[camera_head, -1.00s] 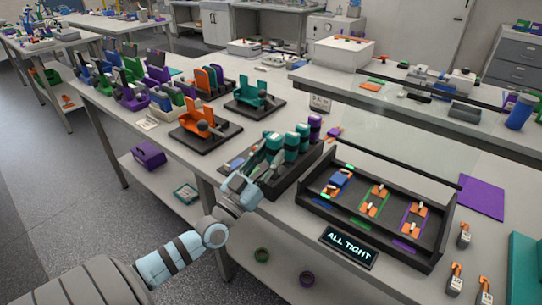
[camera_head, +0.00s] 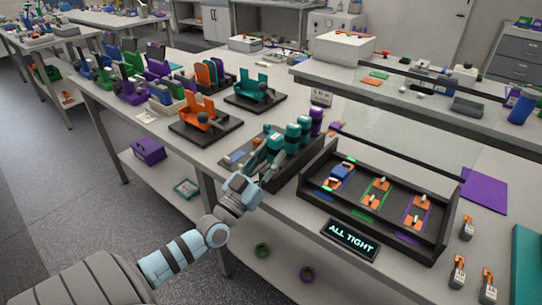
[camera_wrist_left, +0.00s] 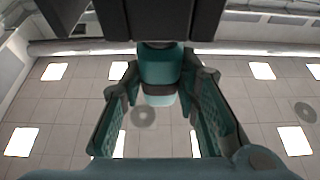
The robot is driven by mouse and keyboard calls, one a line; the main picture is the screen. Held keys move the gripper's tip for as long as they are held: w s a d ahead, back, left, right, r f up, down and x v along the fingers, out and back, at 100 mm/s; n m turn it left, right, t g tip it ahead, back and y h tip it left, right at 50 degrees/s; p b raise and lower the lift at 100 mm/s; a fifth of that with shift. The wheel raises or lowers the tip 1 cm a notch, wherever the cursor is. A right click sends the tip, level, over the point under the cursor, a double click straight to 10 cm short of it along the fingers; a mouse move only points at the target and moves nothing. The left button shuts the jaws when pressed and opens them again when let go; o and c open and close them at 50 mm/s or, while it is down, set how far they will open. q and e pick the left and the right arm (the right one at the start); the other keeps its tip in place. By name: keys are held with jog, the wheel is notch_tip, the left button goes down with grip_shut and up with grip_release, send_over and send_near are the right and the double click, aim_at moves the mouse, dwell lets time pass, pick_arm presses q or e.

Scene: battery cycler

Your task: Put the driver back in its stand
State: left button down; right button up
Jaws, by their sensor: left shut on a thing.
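My left gripper (camera_head: 258,160) reaches in over the near edge of the bench, in front of the dark driver stand (camera_head: 302,165). It is shut on a teal driver (camera_wrist_left: 160,68), whose dark band and paler end show between the two fingers in the left wrist view. In the head view the driver's teal body (camera_head: 275,141) is at the left end of a row of teal and purple cylinders over the stand. The fingers and arm hide its lower part, so I cannot tell whether it touches the stand. My right gripper is out of view.
A dark tray (camera_head: 443,238) with several coloured fixtures lies right of the stand. A sign (camera_head: 350,239) in front reads "ALL TIGHT". An orange holder (camera_head: 198,113) and a teal holder (camera_head: 254,92) stand behind left. A purple mat (camera_head: 484,191) lies at right.

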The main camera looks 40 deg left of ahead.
pick_arm(q)
jog(key=shift+f, duration=0.4)
jog(key=c, duration=1.2)
grip_release()
jog(key=shift+o, duration=0.2)
jog(key=v, duration=1.2)
